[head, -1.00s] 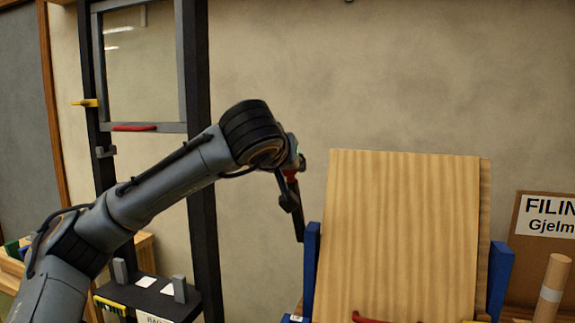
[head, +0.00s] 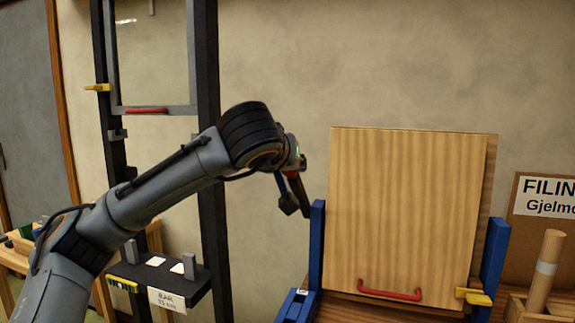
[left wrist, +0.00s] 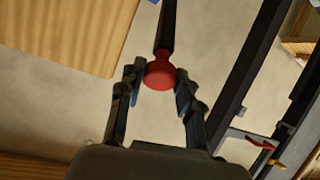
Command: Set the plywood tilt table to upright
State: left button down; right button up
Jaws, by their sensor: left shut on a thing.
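The plywood tilt table (head: 400,210) is a pale board standing steeply between two blue side posts (head: 316,245). I cannot tell its exact angle. A red handle (head: 390,292) sits at its lower edge and a yellow latch (head: 474,296) at its lower right. Part of the board also shows in the left wrist view (left wrist: 65,30). My left gripper (head: 293,178) is left of the board and apart from it. In the left wrist view its fingers (left wrist: 160,82) are shut on a red-knobbed tool (left wrist: 159,73) with a dark shaft. My right gripper is not in view.
A dark upright frame (head: 208,120) with a grey-edged glass panel (head: 150,55) stands at the left. A dark shelf (head: 160,280) with a label is below it. At the right are a "FILIN" sign (head: 545,195) and a cardboard tube (head: 545,270).

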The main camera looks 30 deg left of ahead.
pick_arm(q)
jog(key=shift+f, duration=0.4)
jog(key=c, duration=1)
grip_release()
jog(key=shift+o, duration=0.4)
jog(key=shift+w+a, duration=0.1)
jog(key=shift+w, duration=0.1)
jog(key=shift+s+r, duration=0.35)
jog(key=v, duration=1.1)
jog(key=shift+s, duration=0.1)
